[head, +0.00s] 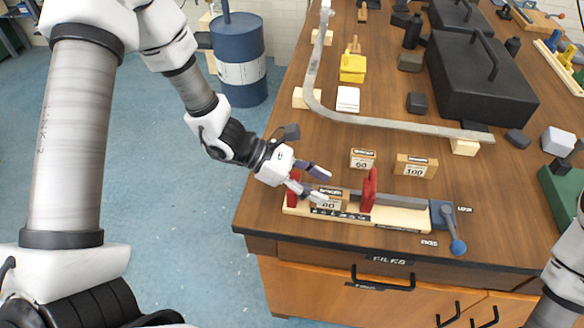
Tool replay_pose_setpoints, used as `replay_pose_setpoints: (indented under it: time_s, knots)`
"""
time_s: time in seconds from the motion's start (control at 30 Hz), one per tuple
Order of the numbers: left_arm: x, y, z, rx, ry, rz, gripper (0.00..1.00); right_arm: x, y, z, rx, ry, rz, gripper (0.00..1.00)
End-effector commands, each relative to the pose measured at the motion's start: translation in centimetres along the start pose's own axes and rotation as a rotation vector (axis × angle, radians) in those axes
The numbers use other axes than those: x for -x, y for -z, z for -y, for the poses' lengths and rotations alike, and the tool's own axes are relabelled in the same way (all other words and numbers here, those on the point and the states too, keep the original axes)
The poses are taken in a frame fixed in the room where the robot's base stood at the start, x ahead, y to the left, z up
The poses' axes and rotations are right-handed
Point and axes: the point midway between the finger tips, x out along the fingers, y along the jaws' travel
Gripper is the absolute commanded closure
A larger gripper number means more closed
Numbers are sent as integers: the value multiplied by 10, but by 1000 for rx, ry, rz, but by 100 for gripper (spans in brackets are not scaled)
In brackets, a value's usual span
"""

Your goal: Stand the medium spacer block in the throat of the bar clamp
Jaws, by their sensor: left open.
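The bar clamp (405,215) lies along the table's front edge, with a pale wooden base, two red jaws (369,191) and a blue lever (457,246) at its right end. A wooden spacer block (328,205), its number partly covered but seeming to read 80, is in the throat between the red jaws. Whether it touches either jaw is unclear. My left gripper (322,184) is open, its fingertips just above and at this block. Spacer blocks marked 60 (362,160) and 100 (416,166) stand behind the clamp. My right gripper is out of view.
A bent grey metal bar (390,122) on wooden supports crosses the table behind the spacers. A black toolbox (478,82), a yellow block (352,67) and a white block (348,99) stand farther back. A blue drum (240,60) stands on the floor. Bare tabletop lies right of the 100 block.

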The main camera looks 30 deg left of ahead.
Motion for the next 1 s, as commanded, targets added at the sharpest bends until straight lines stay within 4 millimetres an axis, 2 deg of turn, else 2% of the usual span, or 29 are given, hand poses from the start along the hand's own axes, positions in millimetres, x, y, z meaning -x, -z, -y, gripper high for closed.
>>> replay_pose_setpoints:
  time_s: [0.2, 0.4, 0.6, 1.0]
  knots:
    - [51, -4, -1, -1, -7, 10, 51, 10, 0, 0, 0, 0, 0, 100]
    - [89, -6, 0, 0, -3, 7, 51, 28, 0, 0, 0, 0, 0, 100]
    - [101, -1, 0, 0, -2, 2, 51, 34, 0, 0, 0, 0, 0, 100]
    - [101, 1, 0, -1, -1, 1, 51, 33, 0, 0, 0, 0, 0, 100]
